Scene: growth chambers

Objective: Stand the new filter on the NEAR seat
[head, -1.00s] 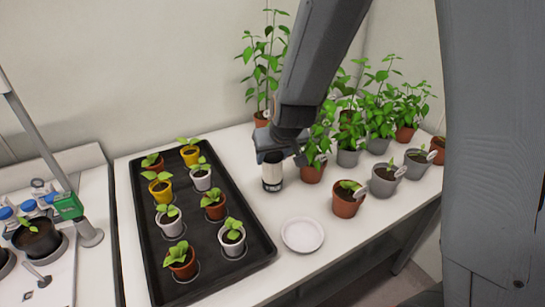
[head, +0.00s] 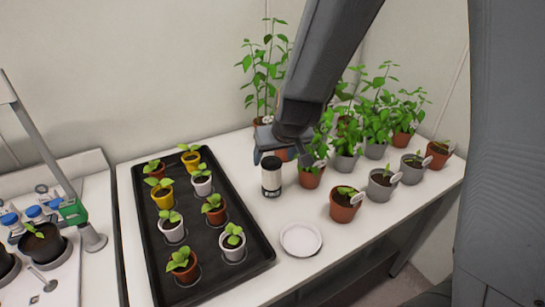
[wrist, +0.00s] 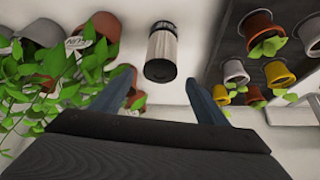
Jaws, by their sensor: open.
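A white cylinder with a dark top and dark lettering low on its side (head: 271,177), seemingly the new filter, stands upright on the white table, right of the black tray. It also shows in the wrist view (wrist: 162,52), ahead of the fingertips. My gripper (head: 278,152) is open and empty, just behind and above the cylinder and apart from it. In the wrist view my gripper (wrist: 157,88) shows both blue-grey fingers spread with bare table between them. I cannot tell which place is the near seat.
A black tray (head: 213,273) with several small potted seedlings lies left of the cylinder. An empty white saucer (head: 301,239) is in front. Potted plants (head: 344,205) crowd the right and back. A separate bench with bottles and a stand (head: 93,239) is at far left.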

